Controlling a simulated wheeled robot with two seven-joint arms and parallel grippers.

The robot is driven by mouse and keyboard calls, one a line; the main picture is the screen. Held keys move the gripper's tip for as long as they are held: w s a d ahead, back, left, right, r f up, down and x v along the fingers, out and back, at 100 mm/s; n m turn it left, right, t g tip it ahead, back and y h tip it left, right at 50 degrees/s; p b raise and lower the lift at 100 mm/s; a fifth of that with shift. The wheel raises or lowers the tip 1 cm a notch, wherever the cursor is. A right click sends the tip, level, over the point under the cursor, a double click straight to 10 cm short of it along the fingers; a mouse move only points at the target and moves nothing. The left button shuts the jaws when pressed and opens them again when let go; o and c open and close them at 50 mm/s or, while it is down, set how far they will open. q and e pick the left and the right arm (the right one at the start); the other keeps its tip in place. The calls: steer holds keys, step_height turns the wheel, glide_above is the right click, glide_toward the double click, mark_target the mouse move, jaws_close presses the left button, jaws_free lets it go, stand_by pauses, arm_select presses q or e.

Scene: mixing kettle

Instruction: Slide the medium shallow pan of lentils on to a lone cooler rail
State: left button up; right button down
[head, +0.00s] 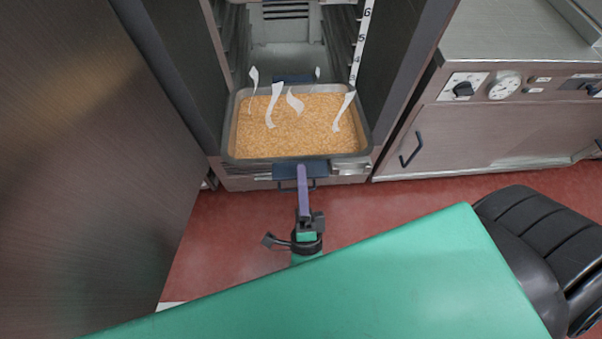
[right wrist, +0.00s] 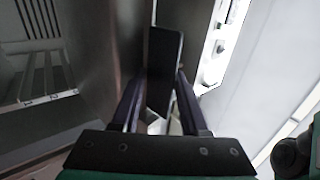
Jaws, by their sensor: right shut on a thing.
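The shallow pan (head: 232,135) is a dark metal tray full of orange-brown lentils (head: 295,135), with white wisps over it. It is level in the mouth of the open cooler (head: 290,35), between the side walls. A dark blue handle (head: 285,172) is on its near side and another (head: 292,78) on its far side. My right gripper (head: 303,172) is at the near handle, shut on it. In the right wrist view a dark flat piece (right wrist: 164,75) stands between the two fingers. I cannot tell whether the pan's edges rest on rails. My left gripper is out of view.
Cooler rails (head: 232,45) line the side walls, with a numbered strip (head: 361,40) on the right post. A steel cabinet (head: 470,120) with knobs and a dial stands at right. A large dark panel (head: 85,150) fills the left. Red floor (head: 230,245) lies in front.

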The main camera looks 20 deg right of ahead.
mark_target(299, 149)
steer(key=f+t+b, duration=0.1)
steer(key=b, duration=0.1)
steer(key=f+b, duration=0.1)
steer(key=b, duration=0.2)
steer(key=shift+s+t, duration=0.4)
stand_by(0.3)
steer(key=shift+w, duration=0.1)
steer(key=shift+w+d+f+b, duration=0.1)
steer(key=shift+w+d+b, duration=0.2)
steer(key=shift+w, duration=0.95)
steer(key=shift+w+d+b, duration=0.1)
steer(key=shift+w+d, duration=0.25)
steer(key=shift+w, duration=0.9)
steer(key=shift+w+d+b, duration=0.2)
steer(key=shift+w+d, duration=0.05)
steer(key=shift+w, duration=0.7)
steer(key=shift+w+d+b, duration=0.25)
steer(key=shift+w, duration=0.65)
steer(key=shift+w+d+b, duration=0.2)
steer(key=shift+w+d, duration=0.05)
steer(key=shift+w, duration=0.7)
